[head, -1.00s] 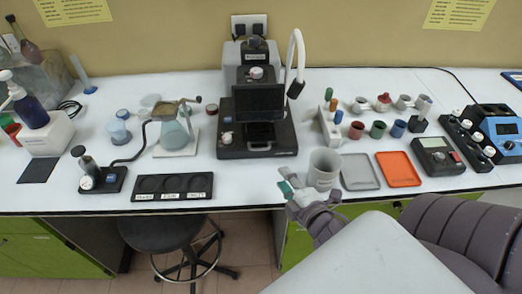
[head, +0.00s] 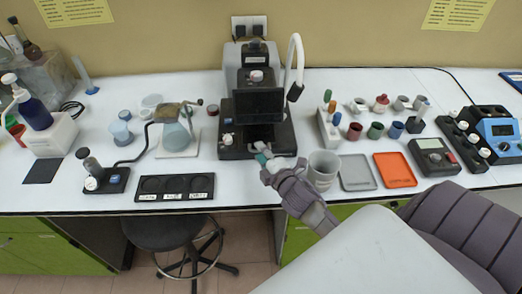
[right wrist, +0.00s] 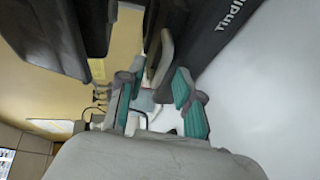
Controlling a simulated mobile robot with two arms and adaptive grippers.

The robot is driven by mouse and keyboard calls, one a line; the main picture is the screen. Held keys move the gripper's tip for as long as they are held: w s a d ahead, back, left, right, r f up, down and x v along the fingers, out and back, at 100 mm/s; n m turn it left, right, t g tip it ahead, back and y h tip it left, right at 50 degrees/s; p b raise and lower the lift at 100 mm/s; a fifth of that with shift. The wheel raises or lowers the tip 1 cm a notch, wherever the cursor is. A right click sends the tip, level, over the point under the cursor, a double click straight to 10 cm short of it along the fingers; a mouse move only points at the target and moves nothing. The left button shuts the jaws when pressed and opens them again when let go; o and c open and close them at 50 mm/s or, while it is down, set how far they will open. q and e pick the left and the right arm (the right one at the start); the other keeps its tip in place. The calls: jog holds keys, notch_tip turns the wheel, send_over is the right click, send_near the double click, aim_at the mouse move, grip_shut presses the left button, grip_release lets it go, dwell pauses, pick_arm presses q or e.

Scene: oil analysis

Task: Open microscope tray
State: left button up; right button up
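The black microscope (head: 257,105) stands at the back middle of the white table, with its dark base toward me. My right gripper (head: 263,156) is at the front edge of that base. In the right wrist view my right gripper (right wrist: 155,92) has its teal-padded fingers apart. A grey bar, seemingly a handle (right wrist: 164,55), sticks out from the dark body beyond the fingers and lines up with the gap between them. I cannot tell whether they touch it. The tray itself cannot be made out. My left gripper is not in view.
A grey mug (head: 323,168) stands close to the right of my right gripper. Grey (head: 357,172) and orange (head: 395,170) trays lie farther right. A flask on a stand (head: 178,132) and a black labelled holder (head: 174,187) are to the left.

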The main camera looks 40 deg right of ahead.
jog(key=shift+w, duration=0.3)
grip_shut()
dwell(0.3)
